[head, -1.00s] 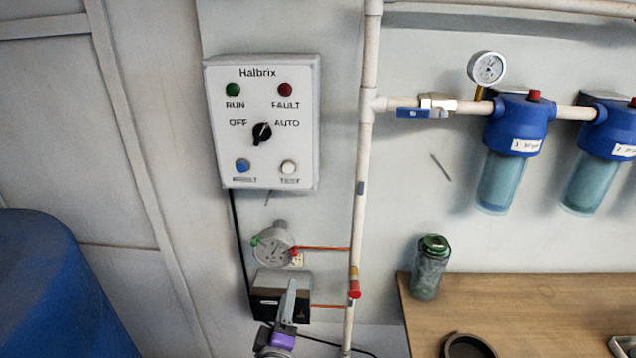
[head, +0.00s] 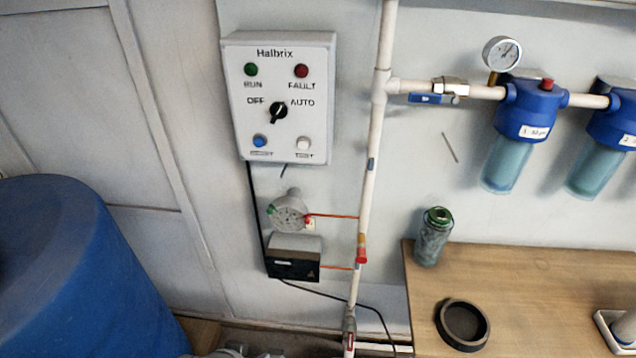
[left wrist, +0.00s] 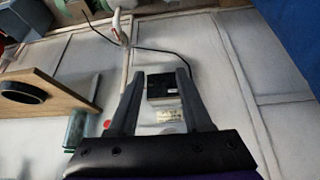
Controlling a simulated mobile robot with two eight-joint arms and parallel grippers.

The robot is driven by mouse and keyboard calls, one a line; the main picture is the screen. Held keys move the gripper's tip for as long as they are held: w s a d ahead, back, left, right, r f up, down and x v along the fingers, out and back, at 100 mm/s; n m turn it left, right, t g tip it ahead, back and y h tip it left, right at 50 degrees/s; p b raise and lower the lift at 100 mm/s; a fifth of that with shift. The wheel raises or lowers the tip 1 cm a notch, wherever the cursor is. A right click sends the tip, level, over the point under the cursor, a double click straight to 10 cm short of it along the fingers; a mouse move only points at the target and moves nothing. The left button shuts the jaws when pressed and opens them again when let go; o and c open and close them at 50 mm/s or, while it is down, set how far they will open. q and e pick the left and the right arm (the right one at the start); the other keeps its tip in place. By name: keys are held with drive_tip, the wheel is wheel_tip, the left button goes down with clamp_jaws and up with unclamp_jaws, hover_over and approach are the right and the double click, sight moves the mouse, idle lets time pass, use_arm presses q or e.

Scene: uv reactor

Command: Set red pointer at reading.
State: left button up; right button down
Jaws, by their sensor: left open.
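A round gauge (head: 290,213) is on the wall below the control box. A red piece (head: 308,217) shows at its right edge and a green piece (head: 271,211) at its left edge. The dial is too small to read. Under it is a black-fronted box (head: 293,270). In the left wrist view my left gripper (left wrist: 159,74) is open and empty, its fingers pointing towards the wall. The black box (left wrist: 160,88) shows between the fingers; the gauge is not visible there. In the head view my left gripper is not clearly seen. My right gripper is not in view.
The Halbrix control box (head: 279,98) is above the gauge. A white vertical pipe (head: 373,140) with a red fitting (head: 361,256) runs to its right. A green-lidded jar (head: 433,237) and a black ring (head: 463,324) stand on the wooden bench (head: 540,280). A blue tank (head: 80,270) is at left.

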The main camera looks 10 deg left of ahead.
use_arm(q)
drive_tip(key=w+d+r+m+t+h+b, duration=0.35)
drive_tip(key=w+d+t, duration=0.35)
drive_tip(key=w, duration=0.5)
drive_tip(key=t+y+b, duration=0.2)
drive_tip(key=t+y, duration=0.2)
drive_tip(key=t, duration=0.1)
approach(307, 223)
drive_tip(key=w, duration=0.9)
drive_tip(key=shift+a, duration=0.1)
clamp_jaws()
